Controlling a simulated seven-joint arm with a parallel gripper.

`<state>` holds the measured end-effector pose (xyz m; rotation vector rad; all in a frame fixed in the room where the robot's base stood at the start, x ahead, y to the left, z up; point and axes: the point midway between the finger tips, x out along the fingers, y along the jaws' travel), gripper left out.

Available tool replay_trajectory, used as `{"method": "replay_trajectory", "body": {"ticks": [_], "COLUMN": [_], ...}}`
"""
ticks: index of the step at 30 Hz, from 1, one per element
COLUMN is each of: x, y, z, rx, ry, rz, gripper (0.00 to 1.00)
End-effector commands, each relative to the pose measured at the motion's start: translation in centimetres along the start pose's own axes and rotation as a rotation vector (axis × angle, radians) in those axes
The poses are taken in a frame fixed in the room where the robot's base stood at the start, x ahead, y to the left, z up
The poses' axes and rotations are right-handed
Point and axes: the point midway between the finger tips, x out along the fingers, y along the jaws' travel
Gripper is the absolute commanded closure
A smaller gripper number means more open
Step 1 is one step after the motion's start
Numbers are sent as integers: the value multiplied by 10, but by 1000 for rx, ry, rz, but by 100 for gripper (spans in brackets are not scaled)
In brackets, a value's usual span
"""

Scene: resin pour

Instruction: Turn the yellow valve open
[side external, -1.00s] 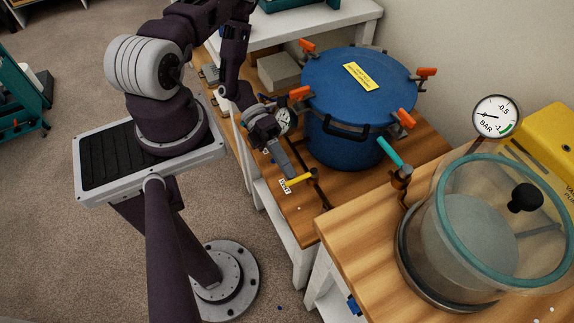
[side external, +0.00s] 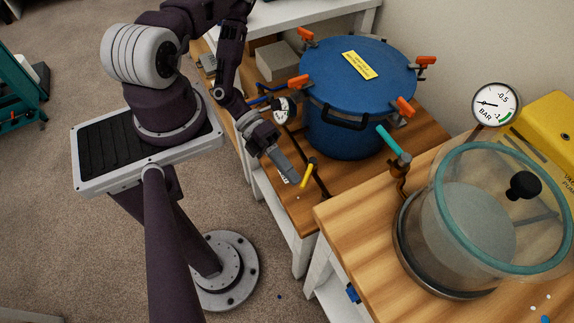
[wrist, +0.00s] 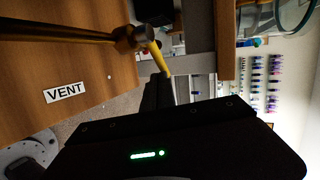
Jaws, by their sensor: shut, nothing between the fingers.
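The yellow valve (side external: 307,176) is a short lever on a dark pipe in front of the blue pressure pot (side external: 345,95). In the side view it points towards the lower left, close to the front edge of the wooden bench. In the wrist view the yellow lever (wrist: 160,58) runs down from a brass-brown pipe (wrist: 60,31) towards my fingers. My gripper (side external: 292,179) is shut and empty, with its fingertips right beside the lever's left side. I cannot tell whether they touch it. A VENT label (wrist: 65,92) lies on the wood near the valve.
A small dial gauge (side external: 284,110) stands close behind my gripper. A teal-handled valve (side external: 393,140) is on the right, by the glass-lidded chamber (side external: 470,220) and its BAR gauge (side external: 495,103). Orange clamps ring the blue pot. Open floor lies left of the bench.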

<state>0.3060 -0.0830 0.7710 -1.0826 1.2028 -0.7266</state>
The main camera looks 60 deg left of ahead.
Motion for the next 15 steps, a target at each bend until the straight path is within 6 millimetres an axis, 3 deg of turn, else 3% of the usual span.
{"method": "replay_trajectory", "body": {"ticks": [15], "x": [30], "y": [-12], "z": [2], "rx": [0], "ry": [2], "rz": [-1], "gripper": [100]}}
